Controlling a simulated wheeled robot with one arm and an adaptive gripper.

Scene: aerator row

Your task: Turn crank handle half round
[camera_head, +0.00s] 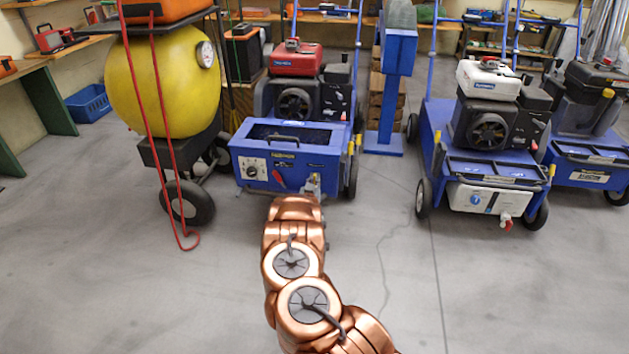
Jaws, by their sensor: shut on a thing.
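The blue aerator with the red engine (290,152) stands ahead of me, its front panel facing me. My copper arm reaches up to the lower right corner of that panel. My gripper (313,187) is small and grey in this view and is shut at that corner. The crank handle it holds is hidden behind the gripper and wrist, so its angle cannot be told. A red lever (279,178) shows on the panel just left of the gripper. A round black dial (252,172) sits on the white plate at the panel's left.
A second blue aerator with a white engine (490,165) stands to the right, with another at the far right edge. A yellow tank (165,80) on wheels with a red hose stands at left. The grey floor (170,290) in front is clear.

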